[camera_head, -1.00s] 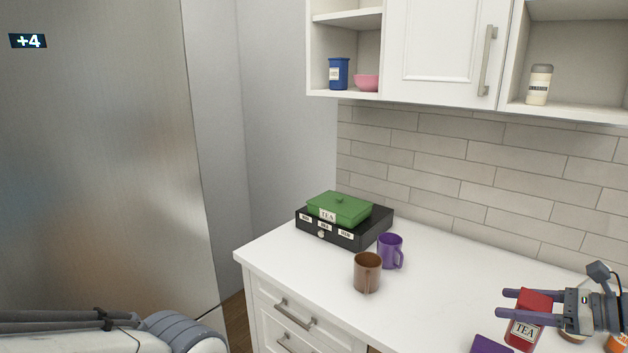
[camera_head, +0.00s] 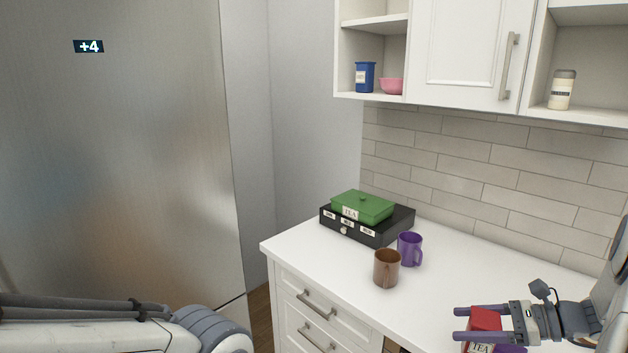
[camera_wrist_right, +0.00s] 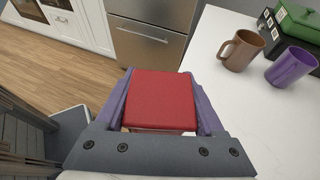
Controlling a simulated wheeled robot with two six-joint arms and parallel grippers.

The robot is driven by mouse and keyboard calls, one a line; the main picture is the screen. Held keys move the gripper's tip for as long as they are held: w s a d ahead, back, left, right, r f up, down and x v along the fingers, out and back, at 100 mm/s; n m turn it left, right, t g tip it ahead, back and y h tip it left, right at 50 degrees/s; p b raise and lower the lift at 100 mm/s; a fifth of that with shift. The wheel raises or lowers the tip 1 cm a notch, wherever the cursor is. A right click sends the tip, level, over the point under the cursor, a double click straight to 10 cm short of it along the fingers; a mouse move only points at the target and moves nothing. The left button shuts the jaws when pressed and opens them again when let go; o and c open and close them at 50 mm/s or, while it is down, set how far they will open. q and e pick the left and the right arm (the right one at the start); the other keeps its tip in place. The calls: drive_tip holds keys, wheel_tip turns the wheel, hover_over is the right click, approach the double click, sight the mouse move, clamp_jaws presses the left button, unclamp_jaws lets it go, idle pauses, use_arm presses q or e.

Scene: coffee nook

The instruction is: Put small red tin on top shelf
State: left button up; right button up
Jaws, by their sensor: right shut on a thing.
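The small red tin (camera_head: 484,322) with a white TEA label is between the fingers of my right gripper (camera_head: 476,324) at the lower right of the head view. In the right wrist view the red tin (camera_wrist_right: 160,100) fills the space between the purple fingers of my right gripper (camera_wrist_right: 160,112), which is shut on it. The open shelves (camera_head: 372,62) hang on the wall at the upper middle, with a bare upper board (camera_head: 375,23) in the left unit. My left arm shows at the lower left of the head view, but its gripper is not in sight.
The lower shelf holds a blue tin (camera_head: 365,77) and pink bowl (camera_head: 391,86); the right unit holds a jar (camera_head: 562,90). On the counter (camera_head: 320,256) stand a brown mug (camera_head: 386,268), a purple mug (camera_head: 409,249) and a green tea box (camera_head: 364,206) on a black case (camera_head: 386,238).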

drive_tip(key=w+a+f+n+g+y, duration=0.1)
drive_tip(key=a+f, duration=0.3)
drive_tip(key=a, duration=0.3)
drive_tip(key=w+a+f+n+g, duration=0.1)
drive_tip(key=a+f+g, duration=0.15)
drive_tip(key=a, duration=0.45)
wheel_tip(320, 180, down, 9)
drive_tip(key=a+m+t+h, duration=0.1)
drive_tip(key=a+m+t, duration=0.1)
drive_tip(key=m+t, duration=0.1)
drive_tip(key=shift+s+a+t+h+b, duration=0.3)
drive_tip(key=shift+s+a+t+b, duration=0.1)
drive_tip(key=shift+t, duration=0.35)
drive_tip(key=shift+d, duration=0.1)
